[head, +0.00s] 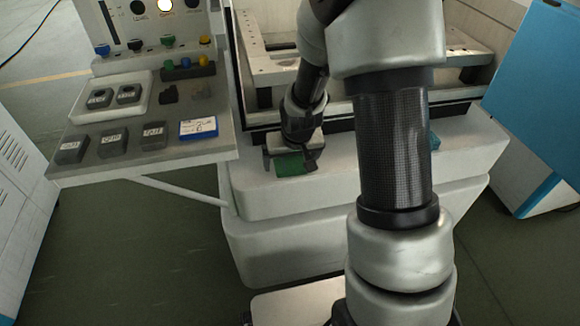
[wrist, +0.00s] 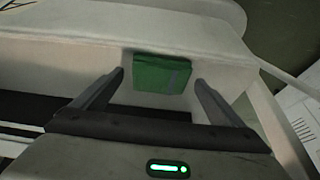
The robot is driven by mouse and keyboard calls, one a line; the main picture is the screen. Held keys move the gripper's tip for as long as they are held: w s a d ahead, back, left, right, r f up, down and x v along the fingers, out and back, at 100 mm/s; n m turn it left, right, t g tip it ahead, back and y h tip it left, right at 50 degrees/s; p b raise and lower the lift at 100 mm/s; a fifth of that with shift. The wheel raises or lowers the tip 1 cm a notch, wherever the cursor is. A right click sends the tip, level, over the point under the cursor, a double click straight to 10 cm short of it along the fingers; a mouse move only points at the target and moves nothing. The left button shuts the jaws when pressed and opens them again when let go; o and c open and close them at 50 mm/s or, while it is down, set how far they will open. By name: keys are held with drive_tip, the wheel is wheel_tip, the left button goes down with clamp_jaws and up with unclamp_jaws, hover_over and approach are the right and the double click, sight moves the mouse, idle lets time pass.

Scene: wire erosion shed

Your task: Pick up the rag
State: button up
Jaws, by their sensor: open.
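The rag (head: 289,165) looks like a green folded cloth with a grey stripe. It lies on the pale ledge at the front of the machine, and shows in the wrist view (wrist: 155,72) as a flat rectangle. My gripper (head: 294,157) is over the rag and pointing down at it. In the wrist view its two dark fingers are spread apart, with the rag between and just beyond their tips. I cannot tell whether the fingers touch it. Part of the rag is hidden by the gripper in the head view.
A grey shelf (head: 100,172) at the left holds several dark blocks, a white tray (head: 122,103) and a blue-edged card box (head: 198,128). A teal item (head: 434,140) is partly hidden behind my arm. A blue cabinet (head: 540,95) stands at right. The machine's ledge (head: 340,185) is otherwise mostly clear.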

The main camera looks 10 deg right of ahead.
sight(291, 164)
drive_tip(key=c, duration=1.1)
wheel_tip(291, 164, up, 10)
drive_tip(key=shift+r+p, duration=0.1)
drive_tip(key=shift+p, duration=1.15)
drive_tip(key=shift+c, duration=0.2)
